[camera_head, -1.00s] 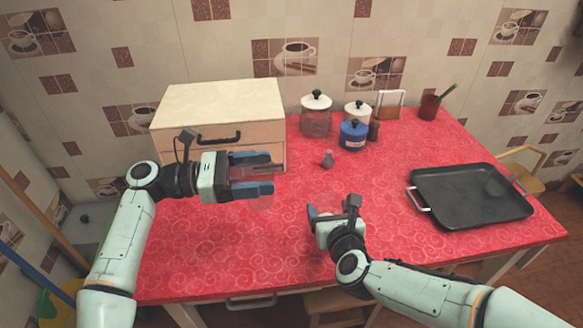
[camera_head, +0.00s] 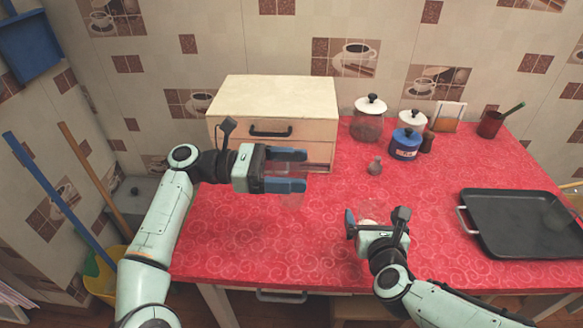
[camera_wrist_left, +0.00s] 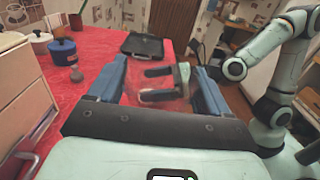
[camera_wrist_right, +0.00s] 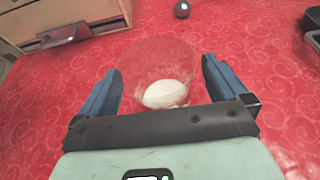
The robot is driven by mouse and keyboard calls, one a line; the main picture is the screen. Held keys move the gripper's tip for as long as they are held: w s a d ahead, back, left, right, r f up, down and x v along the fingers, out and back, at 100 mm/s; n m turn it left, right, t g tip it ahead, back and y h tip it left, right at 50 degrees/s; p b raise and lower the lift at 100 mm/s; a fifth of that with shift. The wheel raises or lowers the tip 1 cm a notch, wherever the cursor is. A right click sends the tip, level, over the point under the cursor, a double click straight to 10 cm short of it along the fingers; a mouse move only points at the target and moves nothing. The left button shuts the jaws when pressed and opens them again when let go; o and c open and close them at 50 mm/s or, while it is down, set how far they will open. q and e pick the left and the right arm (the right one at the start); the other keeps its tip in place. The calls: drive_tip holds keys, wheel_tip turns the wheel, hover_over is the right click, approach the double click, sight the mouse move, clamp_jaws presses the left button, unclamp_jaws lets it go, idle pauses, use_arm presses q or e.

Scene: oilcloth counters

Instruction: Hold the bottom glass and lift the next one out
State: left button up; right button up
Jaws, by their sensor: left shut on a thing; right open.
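In the left wrist view the glass (camera_wrist_left: 166,82) is a faint outline between the fingers. My right gripper (camera_head: 372,219) is open low over the red counter, to the right of the left one. In the right wrist view another clear glass (camera_wrist_right: 160,68) is between its open fingers, with a white rounded thing (camera_wrist_right: 168,94) showing in it. The glasses are see-through, so I cannot tell whether more are nested.
A cream drawer box (camera_head: 270,98) stands behind my left gripper. A small grey flask (camera_head: 375,166) stands behind my right gripper, with lidded jars (camera_head: 369,122) and a blue pot (camera_head: 405,146) further back. A black tray (camera_head: 520,220) lies right. The front left counter is clear.

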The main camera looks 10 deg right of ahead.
drive_tip(key=v, duration=1.1)
drive_tip(key=shift+s, duration=0.25)
